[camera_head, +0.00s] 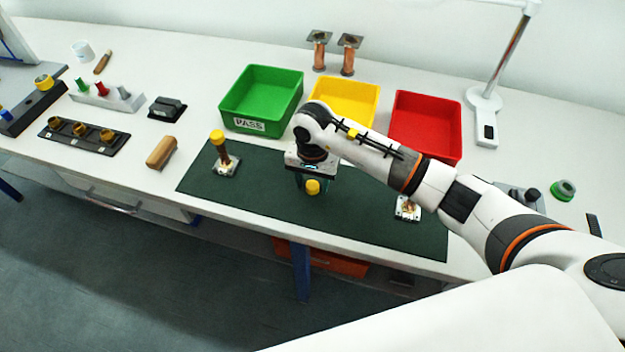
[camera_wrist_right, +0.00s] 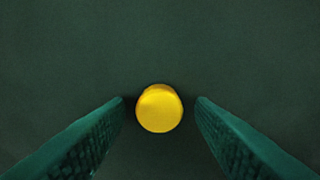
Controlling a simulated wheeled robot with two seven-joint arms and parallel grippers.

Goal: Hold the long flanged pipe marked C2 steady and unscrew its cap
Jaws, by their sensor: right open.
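A yellow cap (camera_head: 312,187) is at the middle of the dark green mat (camera_head: 270,205), with no pipe or flange showing under it. In the right wrist view the yellow cap (camera_wrist_right: 159,108) sits between two green fingers, with a gap on each side. My right gripper (camera_head: 311,181) is open, pointing down over this cap. A flanged pipe (camera_head: 225,160) stands upright at the mat's left, with a yellow cap on top. I cannot read a C2 mark. My left gripper is out of view.
Green (camera_head: 262,92), yellow (camera_head: 352,92) and red (camera_head: 426,122) bins stand behind the mat. Two copper flanged pipes (camera_head: 348,58) stand at the back. A wooden block (camera_head: 161,152) and a dark rack (camera_head: 84,137) are at left. The mat's front strip is clear.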

